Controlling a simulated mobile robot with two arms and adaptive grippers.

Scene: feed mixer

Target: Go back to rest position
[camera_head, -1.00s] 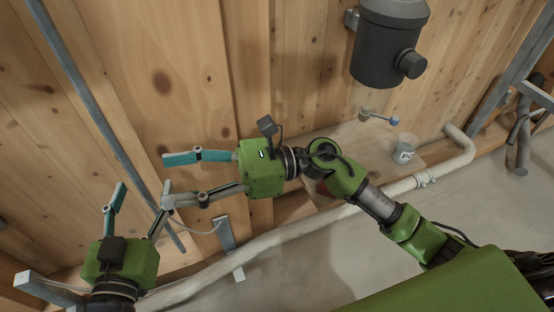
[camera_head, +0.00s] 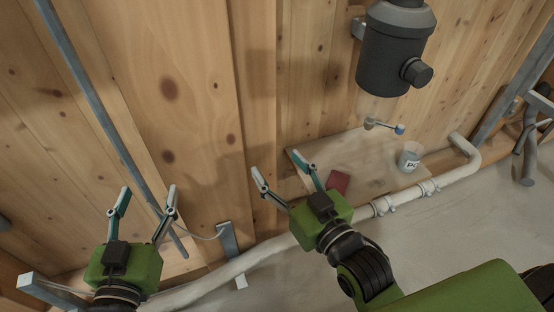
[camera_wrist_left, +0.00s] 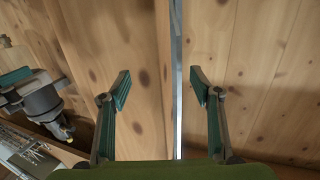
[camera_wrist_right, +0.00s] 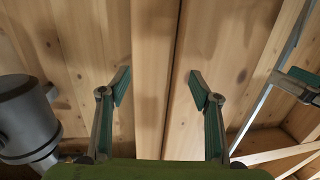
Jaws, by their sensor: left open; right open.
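My left gripper (camera_head: 145,199) is at the lower left of the head view, pointing up towards the wooden wall. It is open with nothing between its fingers; its fingers also show in the left wrist view (camera_wrist_left: 160,90). My right gripper (camera_head: 282,179) is near the middle of the head view, in front of the small shelf. It is open and empty too, and its fingers show spread in the right wrist view (camera_wrist_right: 160,88). The two grippers are apart and point the same way.
A wooden shelf (camera_head: 365,165) carries a dark red object (camera_head: 338,182) and a cup marked with letters (camera_head: 409,158). A dark grey cylinder (camera_head: 392,55) hangs above it. A white pipe (camera_head: 265,247) runs along the wall's foot. A metal bar (camera_head: 88,100) slants at left.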

